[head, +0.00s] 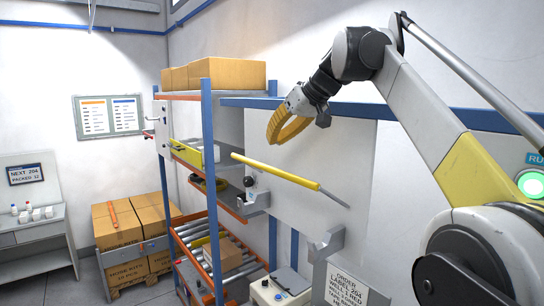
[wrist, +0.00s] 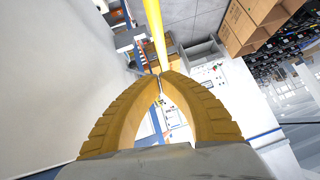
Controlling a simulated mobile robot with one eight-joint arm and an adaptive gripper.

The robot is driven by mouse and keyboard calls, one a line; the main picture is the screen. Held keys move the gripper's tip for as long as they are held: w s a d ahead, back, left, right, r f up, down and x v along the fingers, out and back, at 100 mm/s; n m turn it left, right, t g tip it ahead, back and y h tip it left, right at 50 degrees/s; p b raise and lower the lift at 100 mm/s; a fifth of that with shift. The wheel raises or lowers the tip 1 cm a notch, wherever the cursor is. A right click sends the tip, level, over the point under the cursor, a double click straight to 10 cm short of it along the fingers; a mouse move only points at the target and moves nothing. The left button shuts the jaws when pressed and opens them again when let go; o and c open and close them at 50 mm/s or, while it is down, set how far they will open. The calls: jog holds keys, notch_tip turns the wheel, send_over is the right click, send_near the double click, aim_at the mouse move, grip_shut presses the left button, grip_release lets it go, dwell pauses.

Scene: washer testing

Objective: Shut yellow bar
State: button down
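The yellow bar (head: 275,171) is a long rod with a grey end at the lower right. It slopes across the front of the shelf opening in the head view, above a grey bracket (head: 254,201) with a black knob. My gripper (head: 276,141) is above the bar and apart from it, with yellow ribbed fingers. In the wrist view my gripper (wrist: 161,76) has its fingertips together with nothing seen between them. The bar (wrist: 154,28) runs up beyond the fingertips there. Whether the bar rests in any holder cannot be told.
A blue and orange rack (head: 208,130) with boxes (head: 238,73) on top stands left of the bar. A second grey bracket (head: 328,246) stands at lower right, near a sign (head: 350,290). A white wall panel (head: 345,160) is behind. Stacked cartons (head: 120,225) stand at left.

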jog(key=f, duration=0.2)
jog(key=a+f, duration=0.1)
jog(key=f, duration=0.1)
jog(key=shift+a+f, duration=0.1)
jog(key=shift+f, duration=0.25)
